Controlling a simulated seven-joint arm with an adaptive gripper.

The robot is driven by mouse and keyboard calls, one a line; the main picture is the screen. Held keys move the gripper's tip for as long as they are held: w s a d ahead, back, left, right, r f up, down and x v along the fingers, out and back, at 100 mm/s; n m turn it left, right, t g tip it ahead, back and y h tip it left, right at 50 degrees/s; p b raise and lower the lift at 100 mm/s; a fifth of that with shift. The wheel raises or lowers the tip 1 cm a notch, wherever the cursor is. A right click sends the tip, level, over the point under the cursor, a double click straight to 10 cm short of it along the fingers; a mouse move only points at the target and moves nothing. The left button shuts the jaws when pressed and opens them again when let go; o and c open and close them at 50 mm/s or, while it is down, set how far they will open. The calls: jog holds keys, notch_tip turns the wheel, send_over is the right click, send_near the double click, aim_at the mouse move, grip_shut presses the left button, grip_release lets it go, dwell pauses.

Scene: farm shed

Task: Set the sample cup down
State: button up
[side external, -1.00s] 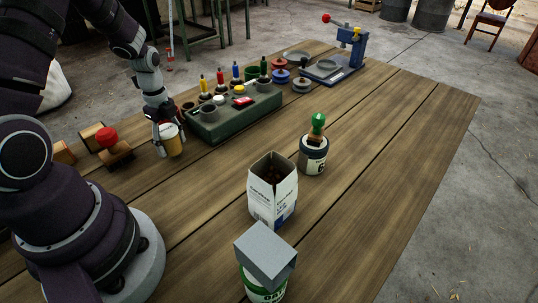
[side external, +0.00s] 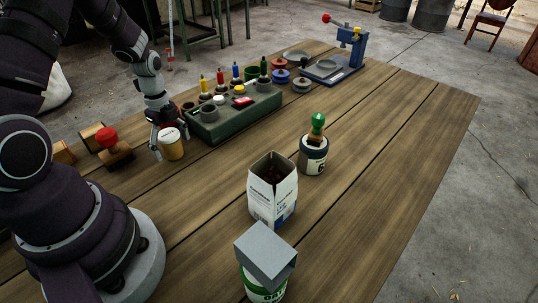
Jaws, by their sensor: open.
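The sample cup (side external: 172,148) is a tan cup with a white lid. It stands upright on the wooden table (side external: 370,185), just left of the green tray. My gripper (side external: 167,148) is open behind and to the left of the cup. One finger shows at the cup's left side. The cup hides part of the gripper, so I cannot tell whether a finger still touches it.
The green tray (side external: 215,131) with several bottles is close on the cup's right. A red-knobbed stamp (side external: 112,150) is to the left. An open carton (side external: 272,205), a green-topped jar (side external: 314,160) and a grey-topped can (side external: 264,285) stand nearer the camera. The table's right side is clear.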

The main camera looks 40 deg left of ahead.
aim_at(168, 134)
notch_tip(168, 134, up, 12)
jog(key=shift+f, duration=0.2)
jog(key=s+d+r+n+t, duration=0.2)
jog(key=d+r+n, duration=0.2)
jog(key=d+n, duration=0.3)
jog(key=s+d+r+n+t, duration=0.2)
jog(key=d+r+n+t, duration=0.1)
jog(key=d+n, duration=0.5)
jog(key=shift+s+r+n+t, duration=0.3)
jog(key=shift+r+n, duration=0.1)
jog(key=shift+r, duration=0.35)
